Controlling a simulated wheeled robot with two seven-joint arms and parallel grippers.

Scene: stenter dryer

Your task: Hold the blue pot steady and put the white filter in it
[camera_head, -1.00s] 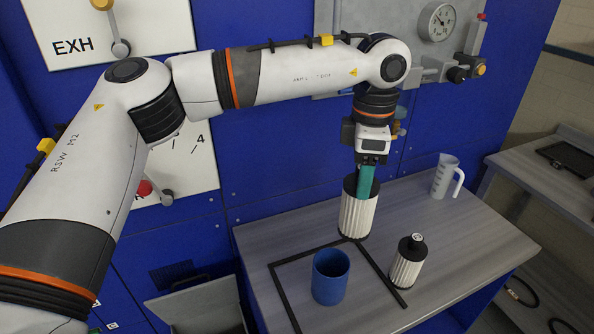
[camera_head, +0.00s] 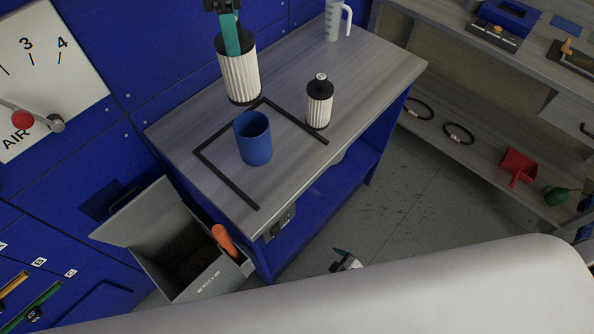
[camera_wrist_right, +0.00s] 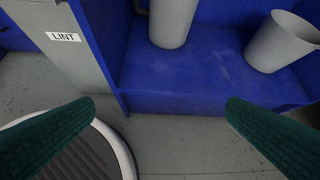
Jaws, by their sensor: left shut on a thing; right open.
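The blue pot (camera_head: 253,139) stands upright and empty-looking on the bench, inside a black angled frame. A larger white pleated filter (camera_head: 240,78) with a black open top is upright behind and left of the pot. My left gripper (camera_head: 231,38), at the top edge, is shut on this filter, its teal fingers reaching into the rim. I cannot tell whether its base touches the bench. A smaller white filter (camera_head: 319,106) with a black knobbed cap stands to the right. My right gripper (camera_wrist_right: 160,104) is open and empty in its wrist view, low in front of the blue bench base.
The black frame (camera_head: 228,183) lies flat on the grey bench (camera_head: 370,75). A measuring jug (camera_head: 334,20) stands at the back. A grey open bin (camera_head: 205,285) stands at the front left. Two grey containers (camera_wrist_right: 172,20) stand on the lower shelf. Shelving is at right.

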